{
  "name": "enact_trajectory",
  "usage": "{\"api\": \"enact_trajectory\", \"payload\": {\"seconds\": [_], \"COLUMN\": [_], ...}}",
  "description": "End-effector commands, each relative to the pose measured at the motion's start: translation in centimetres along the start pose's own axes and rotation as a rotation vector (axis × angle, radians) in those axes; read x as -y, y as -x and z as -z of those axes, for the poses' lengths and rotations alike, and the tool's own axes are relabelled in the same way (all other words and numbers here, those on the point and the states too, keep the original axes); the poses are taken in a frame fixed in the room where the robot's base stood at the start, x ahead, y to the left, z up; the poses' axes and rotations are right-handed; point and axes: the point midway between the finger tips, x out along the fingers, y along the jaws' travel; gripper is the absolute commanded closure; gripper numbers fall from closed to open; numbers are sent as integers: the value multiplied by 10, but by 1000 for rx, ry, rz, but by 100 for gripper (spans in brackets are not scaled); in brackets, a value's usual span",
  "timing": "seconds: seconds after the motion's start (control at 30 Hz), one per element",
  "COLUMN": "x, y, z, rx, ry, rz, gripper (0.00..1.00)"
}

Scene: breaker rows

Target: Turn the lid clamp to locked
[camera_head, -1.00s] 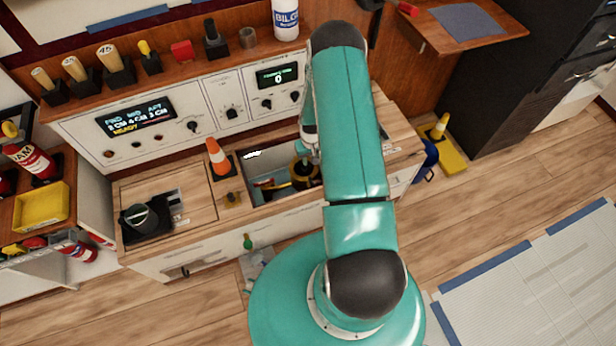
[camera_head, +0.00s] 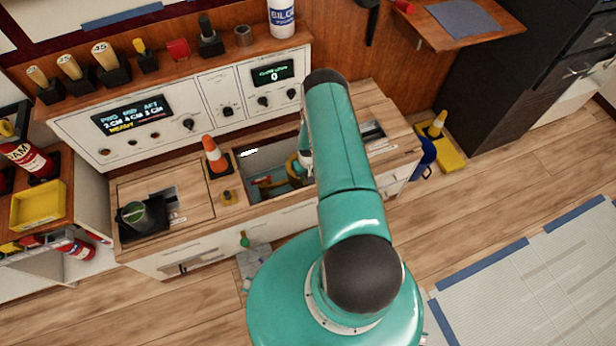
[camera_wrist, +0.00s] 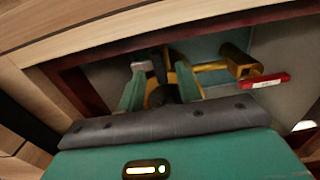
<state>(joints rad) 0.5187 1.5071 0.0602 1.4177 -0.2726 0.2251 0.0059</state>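The open well (camera_head: 273,150) in the counter holds yellow-orange pipework (camera_head: 264,187), partly hidden by my arm. The wrist view shows yellow fittings (camera_wrist: 211,67) in the well, with a black cylindrical end (camera_wrist: 236,58) at the right. A red tag (camera_wrist: 271,80) is beside them. I cannot tell for sure which part is the lid clamp, or whether it is locked. My gripper (camera_wrist: 160,70) reaches into the well with its two green fingers apart. A dark rounded part shows between the fingers; I cannot tell whether they touch it.
An orange-and-white cone (camera_head: 215,158) stands on the counter just left of the well. A panel with knobs and screens (camera_head: 134,115) rises behind. A dark cup-like fitting (camera_head: 135,213) is at the counter's left. The well's wooden rim (camera_wrist: 110,38) lies close around my gripper.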

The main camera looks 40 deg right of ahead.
Motion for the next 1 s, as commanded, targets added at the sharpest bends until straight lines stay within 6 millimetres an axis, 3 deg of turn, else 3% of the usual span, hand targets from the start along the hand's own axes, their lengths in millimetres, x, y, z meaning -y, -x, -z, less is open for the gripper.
{"api": "enact_trajectory", "payload": {"seconds": [0.13, 0.43, 0.6, 1.0], "x": [-1, -1, -1, -1], "y": [-12, -14, -14, -14], "z": [0, 0, 0, 0], "rx": [0, 0, 0, 0], "ry": [1, 1, 1, 35], "rz": [0, 0, 0, 0], "gripper": [65, 65, 99, 100]}}
